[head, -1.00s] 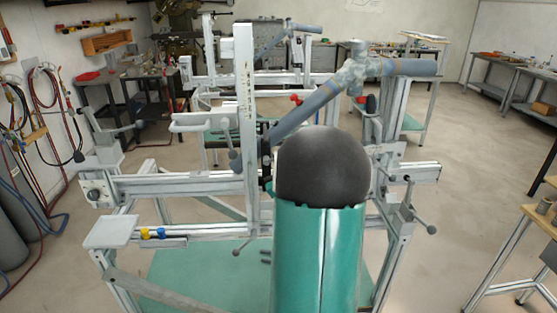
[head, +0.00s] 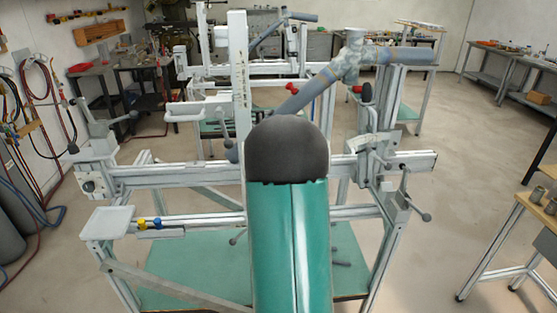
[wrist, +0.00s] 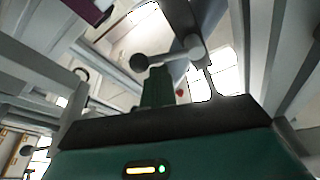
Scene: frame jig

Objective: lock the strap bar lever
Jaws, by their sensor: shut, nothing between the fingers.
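In the wrist view a grey lever (wrist: 168,54) with a round ball end lies just beyond my gripper (wrist: 158,72). It looks like the strap bar lever, but I cannot tell for certain. My fingers are shut and empty, with their tips close below the lever; I cannot tell whether they touch it. In the head view my own green and black arm hides the gripper and the middle of the jig. A grey pipe (head: 310,92) runs from behind my arm up to a mottled joint (head: 352,55).
The jig's crossbeam (head: 180,174) spans left to right. Handles with ball ends stick out at its left (head: 112,120) and right (head: 410,200). A white upright (head: 240,75) stands just left of my arm. A small tray (head: 105,221) juts out at left. Floor is open at right.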

